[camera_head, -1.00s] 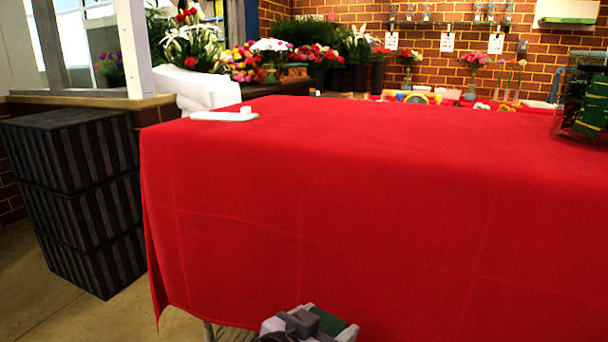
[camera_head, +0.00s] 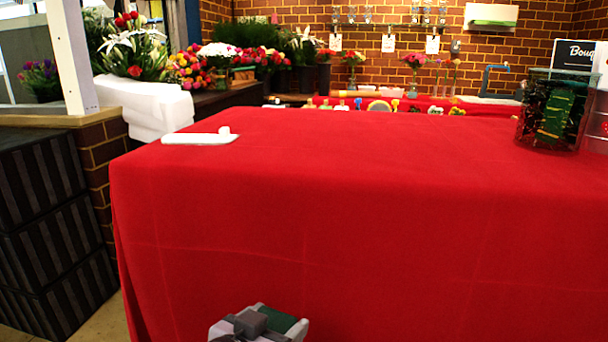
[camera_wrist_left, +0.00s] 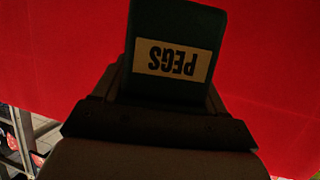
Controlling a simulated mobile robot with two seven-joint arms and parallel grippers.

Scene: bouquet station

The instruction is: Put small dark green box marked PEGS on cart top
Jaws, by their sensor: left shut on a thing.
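The small dark green box marked PEGS (camera_wrist_left: 178,35) fills the upper middle of the left wrist view, its label upside down. My left gripper (camera_wrist_left: 160,100) is shut on it. In the head view the left gripper (camera_head: 250,322) shows at the bottom edge, with the green box (camera_head: 277,319) in its jaws, in front of the hanging red cloth. My right gripper is in neither view. I cannot make out a cart top for certain in these frames.
A table under a red cloth (camera_head: 330,190) fills the middle. On it are a flat white item (camera_head: 198,138) at left and a clear container with dark green contents (camera_head: 553,110) at right. Dark striped crates (camera_head: 50,230) stand at left. Much of the tabletop is clear.

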